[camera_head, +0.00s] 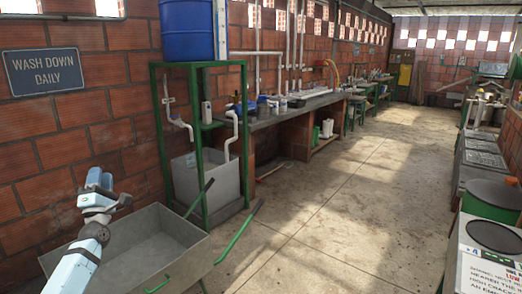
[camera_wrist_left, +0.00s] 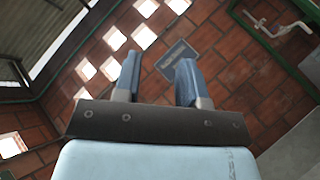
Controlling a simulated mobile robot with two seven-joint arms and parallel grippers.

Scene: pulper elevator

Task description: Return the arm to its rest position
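My left arm comes in from the lower left in the head view, raised, with its left gripper (camera_head: 99,180) pointing up over the near grey cart. In the left wrist view the two blue fingers of the left gripper (camera_wrist_left: 157,62) stand apart with nothing between them, so it is open and empty. Behind them are the brick wall and its small sign. My right arm and right gripper are not in view.
The grey metal cart (camera_head: 148,233) with green handles stands just below the left gripper. A green stand (camera_head: 155,130) with a blue barrel (camera_head: 187,30) is beyond it. The brick wall (camera_head: 105,60) is at left. Open floor (camera_head: 320,220) lies at centre.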

